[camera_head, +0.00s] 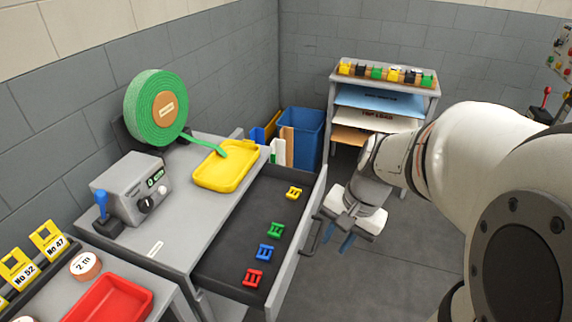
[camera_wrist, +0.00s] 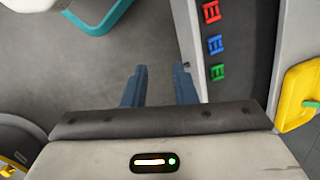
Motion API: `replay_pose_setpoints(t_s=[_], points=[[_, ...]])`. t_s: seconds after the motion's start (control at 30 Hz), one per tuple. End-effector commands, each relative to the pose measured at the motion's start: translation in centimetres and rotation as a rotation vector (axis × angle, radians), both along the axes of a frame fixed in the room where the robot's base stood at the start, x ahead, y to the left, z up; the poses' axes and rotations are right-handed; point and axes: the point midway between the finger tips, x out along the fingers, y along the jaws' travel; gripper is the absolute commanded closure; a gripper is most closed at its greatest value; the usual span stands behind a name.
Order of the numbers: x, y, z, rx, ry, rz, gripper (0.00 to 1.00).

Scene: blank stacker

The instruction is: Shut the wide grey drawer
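The wide grey drawer (camera_head: 293,249) is pulled out from the grey bench, its dark inside showing. It holds small yellow, green, blue and red clips. A dark bar handle (camera_head: 312,236) is on its front. My gripper (camera_head: 339,241) is outside the drawer front, just right of the handle. In the wrist view, my gripper's (camera_wrist: 160,88) blue fingers are apart with only floor between them. The right finger is close beside the drawer's front panel (camera_wrist: 187,35); I cannot tell whether they touch. The handle cannot be made out in the wrist view.
The bench (camera_head: 200,205) carries a yellow tray (camera_head: 222,172), a green tape roll (camera_head: 142,115) and a grey control box (camera_head: 128,185). A blue bin (camera_head: 303,135) and a shelf rack (camera_head: 378,76) stand behind. Floor (camera_head: 365,285) right of the drawer is clear.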

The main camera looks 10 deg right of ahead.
Motion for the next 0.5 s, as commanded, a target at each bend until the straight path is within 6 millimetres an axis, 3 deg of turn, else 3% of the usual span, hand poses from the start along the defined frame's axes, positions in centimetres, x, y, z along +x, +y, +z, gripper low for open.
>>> replay_pose_setpoints(t_s=[0.03, 0.2, 0.3, 0.5], points=[[0.7, -1.3, -3.0, 0.070, 0.055, -0.146, 0.79], [3.0, -5.1, -8.3, 0.312, 0.200, -0.611, 0.93], [4.1, -7.7, -11.0, 0.444, 0.268, -0.848, 1.00], [5.2, -11.5, -14.1, 0.625, 0.346, -1.140, 1.00]])
